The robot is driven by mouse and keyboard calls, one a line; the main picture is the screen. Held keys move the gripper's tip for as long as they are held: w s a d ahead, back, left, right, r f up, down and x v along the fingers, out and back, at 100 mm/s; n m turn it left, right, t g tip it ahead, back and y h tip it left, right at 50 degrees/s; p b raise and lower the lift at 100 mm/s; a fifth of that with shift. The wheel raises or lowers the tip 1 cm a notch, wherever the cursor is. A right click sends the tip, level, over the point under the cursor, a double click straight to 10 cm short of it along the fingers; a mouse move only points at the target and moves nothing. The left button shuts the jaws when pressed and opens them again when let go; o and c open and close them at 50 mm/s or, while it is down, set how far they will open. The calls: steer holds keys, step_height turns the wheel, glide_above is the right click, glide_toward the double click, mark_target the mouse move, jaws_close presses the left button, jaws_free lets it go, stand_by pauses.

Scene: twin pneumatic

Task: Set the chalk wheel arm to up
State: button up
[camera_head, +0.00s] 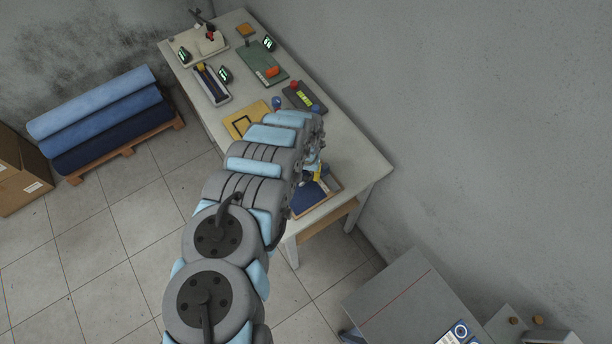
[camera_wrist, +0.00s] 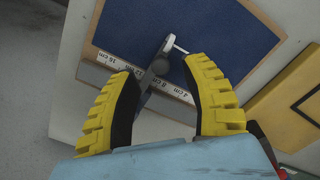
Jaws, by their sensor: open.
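A grey arm with a round hub (camera_wrist: 160,67) shows in the wrist view over a blue board (camera_wrist: 225,25); I take it for the chalk wheel arm. Its bar slants from upper right to lower left, with a short white rod near its upper end. My gripper (camera_wrist: 162,66) is open, its yellow and black fingers on either side of the hub, with visible gaps. I cannot tell its height above the board. In the head view the blue board (camera_head: 307,196) lies at the table's near end, and my arm hides much of my gripper (camera_head: 317,172).
The blue board carries a strip with centimetre labels (camera_wrist: 178,92). A yellow panel (camera_wrist: 287,102) lies to its right in the wrist view. On the table (camera_head: 355,160), several other devices stand farther back, including a green board (camera_head: 258,62). A grey wall rises along the table's right side.

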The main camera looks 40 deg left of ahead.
steer(key=shift+f, duration=0.9)
steer(key=shift+s+f, duration=0.1)
jaws_close()
